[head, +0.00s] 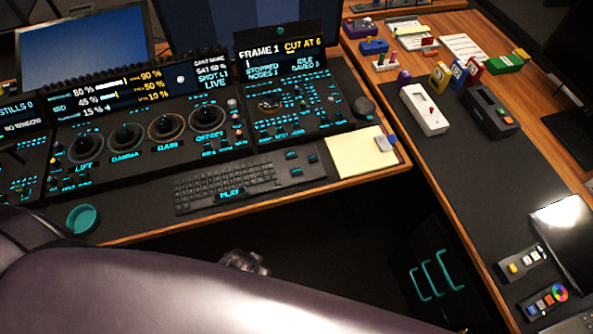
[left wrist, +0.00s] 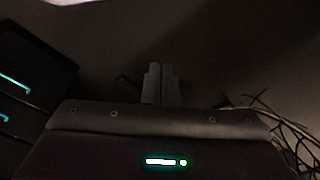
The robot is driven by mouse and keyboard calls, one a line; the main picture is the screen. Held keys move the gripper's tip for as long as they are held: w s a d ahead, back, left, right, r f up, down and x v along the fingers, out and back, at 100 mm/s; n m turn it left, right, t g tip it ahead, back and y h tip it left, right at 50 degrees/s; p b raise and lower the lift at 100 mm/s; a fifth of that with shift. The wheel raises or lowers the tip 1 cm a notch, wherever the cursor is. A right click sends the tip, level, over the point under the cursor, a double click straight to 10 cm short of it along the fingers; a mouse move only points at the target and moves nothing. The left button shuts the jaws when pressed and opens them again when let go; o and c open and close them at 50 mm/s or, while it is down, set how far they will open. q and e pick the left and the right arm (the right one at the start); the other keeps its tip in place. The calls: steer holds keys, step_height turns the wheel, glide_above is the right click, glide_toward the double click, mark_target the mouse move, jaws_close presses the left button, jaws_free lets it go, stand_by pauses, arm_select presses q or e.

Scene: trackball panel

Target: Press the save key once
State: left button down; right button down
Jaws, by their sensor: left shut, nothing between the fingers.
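The key labels are too small to read, so I cannot tell which is the save key. My left gripper (left wrist: 161,84) is shut and empty in the left wrist view. It is low, beside a dark drawer unit (left wrist: 30,85), and away from the panel. My right gripper is not in view.
A keyboard (head: 225,186) and a yellow notepad (head: 357,155) lie in front of the panels. A teal dish (head: 82,219) sits at the left front. The grading panel (head: 150,135) is left of the trackball panel. My arm covers the lower left. Cables (left wrist: 285,125) hang low.

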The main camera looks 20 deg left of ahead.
arm_select(q)
steer(key=w+d+r+m+t+h+b, duration=0.1)
steer(key=w+d+r+m+t+h, duration=0.1)
steer(key=w+r+m, duration=0.6)
steer(key=w+d+r+m+t+h, duration=0.2)
steer(key=w+r+m, duration=0.6)
steer(key=w+r, duration=0.9)
step_height(320, 180, up, 8)
steer(key=h, duration=0.2)
steer(key=shift+w+m+h+b, duration=0.25)
steer(key=shift+m+h+b, duration=0.1)
steer(key=shift+m+h, duration=0.05)
steer(key=shift+f, duration=0.15)
